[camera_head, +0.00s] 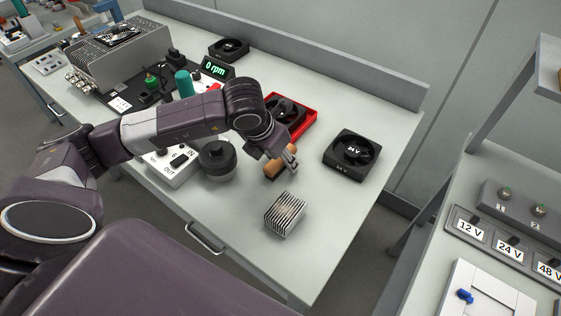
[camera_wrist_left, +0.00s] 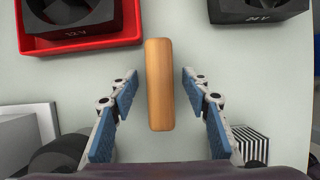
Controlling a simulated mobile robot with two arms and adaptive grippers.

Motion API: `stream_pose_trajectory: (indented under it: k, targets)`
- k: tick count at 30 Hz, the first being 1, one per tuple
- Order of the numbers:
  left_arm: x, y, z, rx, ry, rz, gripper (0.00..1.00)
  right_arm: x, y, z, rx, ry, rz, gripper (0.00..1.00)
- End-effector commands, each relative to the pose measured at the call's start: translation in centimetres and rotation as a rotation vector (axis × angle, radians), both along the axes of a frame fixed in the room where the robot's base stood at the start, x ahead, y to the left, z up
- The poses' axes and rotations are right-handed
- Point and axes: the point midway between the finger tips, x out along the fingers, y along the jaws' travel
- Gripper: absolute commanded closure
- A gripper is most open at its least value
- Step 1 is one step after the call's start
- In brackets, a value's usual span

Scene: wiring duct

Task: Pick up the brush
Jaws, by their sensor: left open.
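The brush (camera_head: 274,168) shows as a plain light-brown wooden piece on the pale bench, partly covered by my left gripper in the head view. In the left wrist view the brush (camera_wrist_left: 159,85) stands lengthwise in the middle; no bristles can be seen. My left gripper (camera_head: 284,160) is open. In the wrist view its two blue-padded fingers (camera_wrist_left: 157,93) lie one on each side of the brush, with a clear gap on both sides. My right gripper is not in view.
A red tray (camera_head: 309,130) holding a black fan lies just beyond the brush. Another black fan (camera_head: 352,154) is to the right, and a finned heatsink (camera_head: 285,214) is nearer. A round black knob (camera_head: 217,160) stands to the left. The bench's front right is clear.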

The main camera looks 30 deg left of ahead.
Motion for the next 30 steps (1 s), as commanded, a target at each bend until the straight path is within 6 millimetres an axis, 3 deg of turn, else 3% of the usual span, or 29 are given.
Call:
stream_pose_trajectory:
  k: [8, 20, 30]
  targets:
    - [0.01, -0.02, 0.02, 0.000, -0.001, 0.000, 0.56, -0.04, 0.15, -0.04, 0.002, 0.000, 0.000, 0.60]
    - [0.01, -0.02, -0.01, 0.000, 0.000, 0.000, 1.00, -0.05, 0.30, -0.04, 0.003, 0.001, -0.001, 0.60]
    - [0.02, -0.01, 0.15, 0.000, -0.001, 0.000, 1.00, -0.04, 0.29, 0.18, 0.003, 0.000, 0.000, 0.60]
